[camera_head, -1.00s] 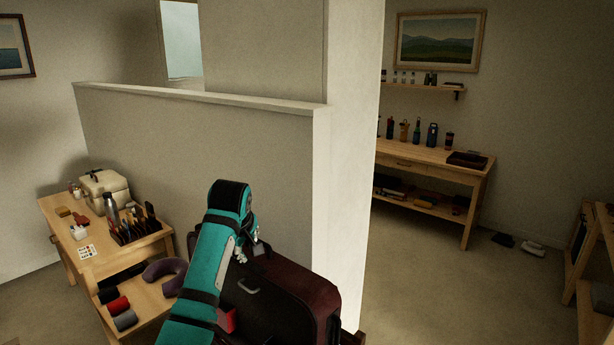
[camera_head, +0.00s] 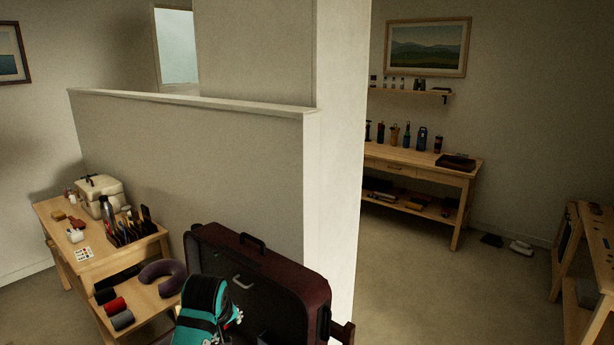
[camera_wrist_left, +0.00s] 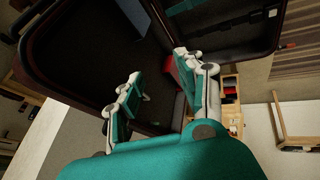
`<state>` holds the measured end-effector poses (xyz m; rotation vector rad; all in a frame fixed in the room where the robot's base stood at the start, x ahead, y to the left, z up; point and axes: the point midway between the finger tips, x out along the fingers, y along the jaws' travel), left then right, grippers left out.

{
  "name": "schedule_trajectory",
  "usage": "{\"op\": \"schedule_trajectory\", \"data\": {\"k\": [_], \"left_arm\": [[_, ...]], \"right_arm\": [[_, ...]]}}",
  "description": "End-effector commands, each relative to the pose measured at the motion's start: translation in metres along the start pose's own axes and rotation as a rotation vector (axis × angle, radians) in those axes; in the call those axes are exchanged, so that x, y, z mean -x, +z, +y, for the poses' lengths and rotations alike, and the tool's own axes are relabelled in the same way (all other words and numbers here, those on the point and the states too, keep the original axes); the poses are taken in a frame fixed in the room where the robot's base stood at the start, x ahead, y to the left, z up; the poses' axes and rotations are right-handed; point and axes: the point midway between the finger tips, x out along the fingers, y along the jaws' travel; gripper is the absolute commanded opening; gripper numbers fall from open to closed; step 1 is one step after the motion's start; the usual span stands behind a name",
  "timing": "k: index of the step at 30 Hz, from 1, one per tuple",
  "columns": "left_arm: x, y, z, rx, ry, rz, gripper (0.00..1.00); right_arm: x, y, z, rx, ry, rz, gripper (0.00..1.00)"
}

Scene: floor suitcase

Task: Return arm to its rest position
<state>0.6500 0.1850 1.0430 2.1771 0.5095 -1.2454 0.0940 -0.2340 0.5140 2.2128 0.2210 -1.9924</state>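My left arm, teal with black bands, rises from the bottom of the head view. Its gripper (camera_head: 236,318) shows there only in part, in front of the open dark maroon suitcase (camera_head: 312,285). In the left wrist view the two white-and-teal fingers of my left gripper (camera_wrist_left: 158,68) stand apart, with nothing seen held between them. The suitcase (camera_wrist_left: 80,50) fills much of that view beyond the fingers, and a small red thing (camera_wrist_left: 171,70) shows behind them. My right gripper is in neither view.
A wooden table (camera_head: 100,260) with a cream case, bottle and organizer stands left of the suitcase; a purple neck pillow (camera_head: 163,278) lies on its lower shelf. A half wall (camera_head: 200,160) stands behind. Open floor (camera_head: 420,265) lies to the right, before a wooden bench (camera_head: 440,170).

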Motion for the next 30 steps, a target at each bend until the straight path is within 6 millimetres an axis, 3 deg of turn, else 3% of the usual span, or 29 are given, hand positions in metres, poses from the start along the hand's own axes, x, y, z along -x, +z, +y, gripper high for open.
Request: {"op": "schedule_trajectory", "data": {"k": [3, 6, 13, 21, 30], "left_arm": [[-0.016, 0.049, -0.052, -0.117, -0.021, -0.031, 0.38], [-0.018, 0.094, -0.098, -0.240, -0.032, -0.059, 0.38], [0.010, 0.186, -0.186, -0.518, -0.036, -0.125, 0.38], [0.050, 0.239, -0.234, -0.706, -0.021, -0.175, 0.38], [0.089, 0.273, -0.264, -0.845, 0.000, -0.214, 0.38]], "right_arm": [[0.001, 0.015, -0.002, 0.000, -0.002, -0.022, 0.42], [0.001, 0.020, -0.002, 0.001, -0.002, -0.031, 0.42], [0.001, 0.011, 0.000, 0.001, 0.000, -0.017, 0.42], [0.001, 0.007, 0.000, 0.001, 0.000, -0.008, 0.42], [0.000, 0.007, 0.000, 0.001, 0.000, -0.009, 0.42]]}}
